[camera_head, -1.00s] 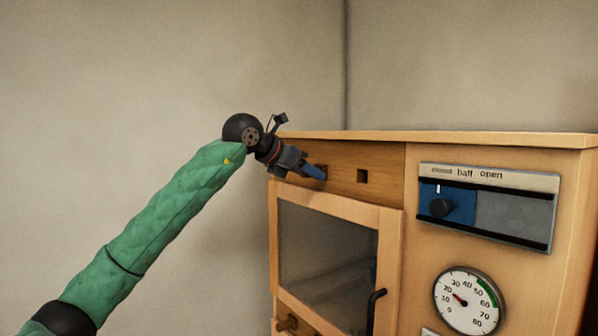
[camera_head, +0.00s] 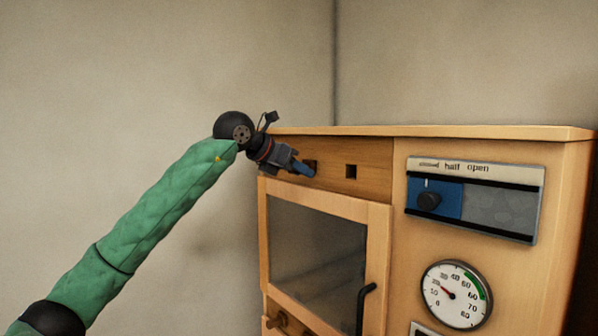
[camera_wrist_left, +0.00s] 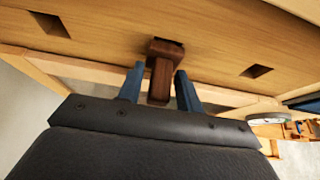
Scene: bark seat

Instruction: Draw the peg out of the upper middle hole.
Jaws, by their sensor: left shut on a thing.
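The brown wooden peg (camera_wrist_left: 161,78) is at the middle hole of the upper wooden panel (camera_wrist_left: 215,45) in the left wrist view. Its thicker collar is against or very near the panel; how deep it sits in the hole is hidden. My left gripper (camera_wrist_left: 158,82) has its blue fingers on both sides of the peg and is shut on it. In the head view the left gripper (camera_head: 308,170) is at the upper panel (camera_head: 375,173), left of an empty square hole (camera_head: 351,171). My right gripper is in neither view.
Below the panel is a glazed door (camera_head: 318,240) with a dark handle (camera_head: 364,305). A slider plate (camera_head: 475,198) and a dial (camera_head: 456,294) are on the right. Another empty hole (camera_wrist_left: 50,25) is left in the wrist view. Clear space lies left of the cabinet.

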